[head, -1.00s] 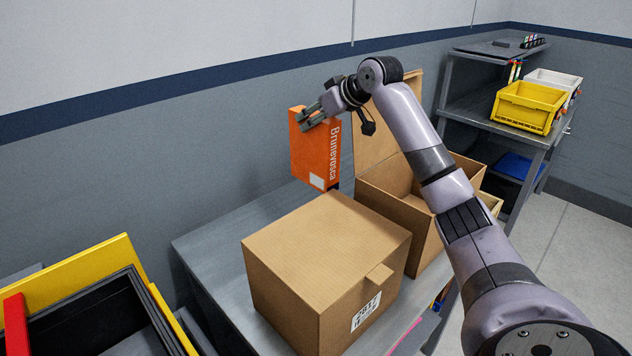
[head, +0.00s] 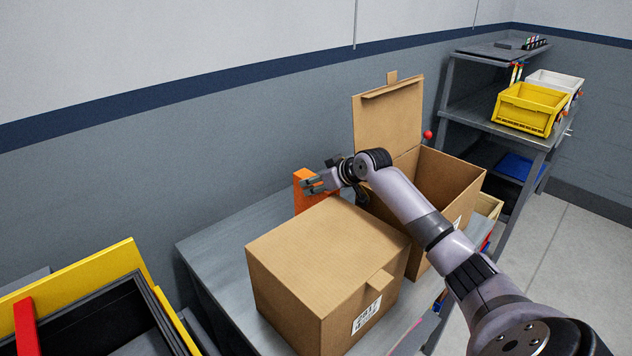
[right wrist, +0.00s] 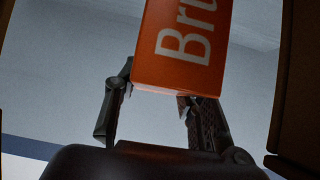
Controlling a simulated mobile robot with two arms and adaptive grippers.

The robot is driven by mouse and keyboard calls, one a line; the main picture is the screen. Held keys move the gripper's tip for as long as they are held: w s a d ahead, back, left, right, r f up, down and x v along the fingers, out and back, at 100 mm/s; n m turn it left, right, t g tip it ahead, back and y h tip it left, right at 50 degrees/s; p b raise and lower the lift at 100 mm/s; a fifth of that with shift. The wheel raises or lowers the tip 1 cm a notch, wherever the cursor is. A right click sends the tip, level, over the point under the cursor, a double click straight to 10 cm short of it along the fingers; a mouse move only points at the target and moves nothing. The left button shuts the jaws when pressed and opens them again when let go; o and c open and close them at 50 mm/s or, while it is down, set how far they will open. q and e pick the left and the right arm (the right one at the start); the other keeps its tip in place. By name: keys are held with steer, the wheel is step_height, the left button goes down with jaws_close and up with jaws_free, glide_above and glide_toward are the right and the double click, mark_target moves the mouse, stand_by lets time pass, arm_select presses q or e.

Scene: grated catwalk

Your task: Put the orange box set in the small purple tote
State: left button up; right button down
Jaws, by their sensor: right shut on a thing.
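The orange box set (head: 300,190) is upright behind the closed cardboard box in the head view, its lower part hidden. My right gripper (head: 314,185) is shut on it near its top. Whether its bottom touches the table is hidden. In the right wrist view the orange box (right wrist: 185,45), with white lettering, is between the fingers of my right gripper (right wrist: 157,95). I see no small purple tote that I can make out. My left gripper is not in view.
A closed cardboard box (head: 325,245) stands on the grey table (head: 225,250), close in front of my right gripper. An open cardboard box (head: 450,185) stands to its right, its lid raised. A yellow crate (head: 530,108) is on the shelving behind. A black-and-yellow container (head: 110,265) is at lower left.

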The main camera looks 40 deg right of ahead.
steer(key=shift+f, duration=0.1)
steer(key=c, duration=1)
jaws_free()
steer(key=shift+c, duration=0.2)
